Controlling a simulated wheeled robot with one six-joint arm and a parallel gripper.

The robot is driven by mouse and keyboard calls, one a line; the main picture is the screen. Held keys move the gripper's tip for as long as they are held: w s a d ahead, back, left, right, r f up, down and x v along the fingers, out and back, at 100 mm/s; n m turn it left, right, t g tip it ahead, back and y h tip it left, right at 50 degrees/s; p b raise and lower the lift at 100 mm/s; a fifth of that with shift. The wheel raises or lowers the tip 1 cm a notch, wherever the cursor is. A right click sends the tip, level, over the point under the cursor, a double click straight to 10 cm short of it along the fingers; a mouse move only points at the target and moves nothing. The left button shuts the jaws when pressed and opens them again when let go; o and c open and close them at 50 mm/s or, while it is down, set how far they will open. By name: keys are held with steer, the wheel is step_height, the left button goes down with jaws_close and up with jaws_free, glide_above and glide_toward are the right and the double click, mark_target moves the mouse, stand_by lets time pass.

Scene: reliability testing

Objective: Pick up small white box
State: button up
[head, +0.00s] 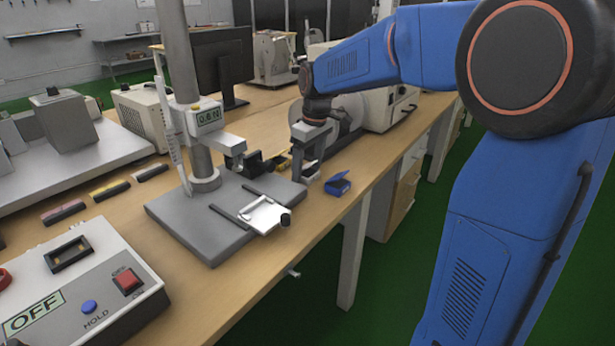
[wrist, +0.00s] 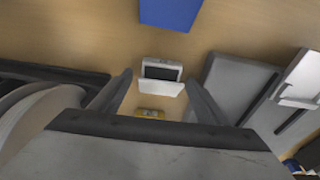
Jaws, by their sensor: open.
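The small white box (wrist: 162,70) lies on the wooden table in the wrist view. It has a white rim, a dark inside and a white flap on its near side. My gripper (wrist: 158,79) points down over it with its two fingers apart, one to the left and one to the right of the box. Clear gaps show on both sides, and nothing is held. In the head view my gripper (head: 307,168) is low over the table beside the grey stand base; there the white box is hidden or too small to make out.
A blue box (head: 338,187) stands close by near the table's front edge; it also shows in the wrist view (wrist: 170,12). A small yellow item (wrist: 150,113) lies near the white box. The grey stand base (head: 205,240) is beside my gripper, with a white monitor-like machine (head: 390,108) behind.

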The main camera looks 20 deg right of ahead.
steer(key=c, duration=1.1)
steer(key=shift+c, duration=0.2)
